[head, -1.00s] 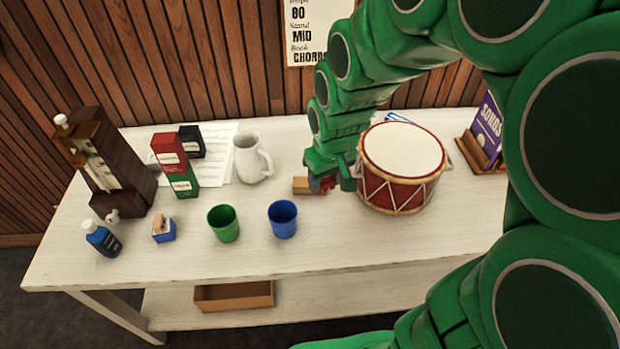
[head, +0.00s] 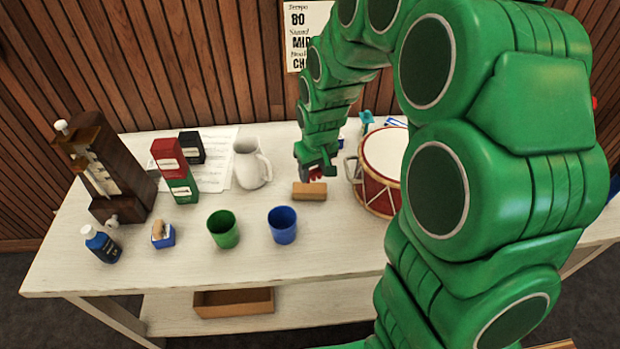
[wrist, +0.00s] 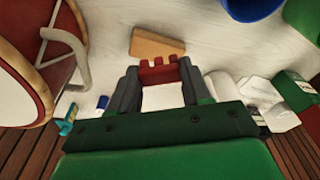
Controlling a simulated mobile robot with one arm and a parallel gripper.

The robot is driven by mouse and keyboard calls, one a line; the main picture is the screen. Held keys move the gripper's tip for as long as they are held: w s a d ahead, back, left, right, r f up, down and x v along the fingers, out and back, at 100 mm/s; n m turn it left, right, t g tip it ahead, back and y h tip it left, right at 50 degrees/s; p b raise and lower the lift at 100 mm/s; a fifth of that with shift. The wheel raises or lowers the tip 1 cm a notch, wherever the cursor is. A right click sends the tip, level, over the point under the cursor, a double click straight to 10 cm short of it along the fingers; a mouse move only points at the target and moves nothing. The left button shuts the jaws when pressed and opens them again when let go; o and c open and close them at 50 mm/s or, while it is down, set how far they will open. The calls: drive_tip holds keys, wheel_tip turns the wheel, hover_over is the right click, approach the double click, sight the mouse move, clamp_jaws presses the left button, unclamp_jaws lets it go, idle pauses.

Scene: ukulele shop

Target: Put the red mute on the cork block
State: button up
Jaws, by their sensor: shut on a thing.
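My gripper (head: 316,172) is shut on the red mute (wrist: 158,73), a small red piece with short prongs. In the wrist view the mute sits between the two grey fingers (wrist: 158,88). In the head view only a bit of red shows at the fingertips. The cork block (head: 309,191) is a tan bar lying flat on the table, just in front of and below my gripper. It also shows in the wrist view (wrist: 157,45), beyond the mute's prongs. The mute appears held above the table, apart from the block.
A red drum (head: 379,187) stands right of the block. A white jug (head: 251,166) is to its left. A blue cup (head: 283,222) and a green cup (head: 223,229) stand in front. Bare table (head: 330,240) lies right of the blue cup.

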sight(309, 187)
drive_tip(key=shift+w+a+f, duration=0.15)
drive_tip(key=shift+w+f, duration=0.65)
drive_tip(key=shift+f, duration=0.2)
drive_tip(key=shift+w+a+f, duration=0.1)
drive_tip(key=shift+w+f, duration=0.7)
drive_tip(key=shift+f, duration=0.15)
drive_tip(key=shift+w+f, duration=0.15)
drive_tip(key=shift+f, duration=1.55)
drive_tip(key=shift+f, duration=0.1)
drive_tip(key=o, duration=1)
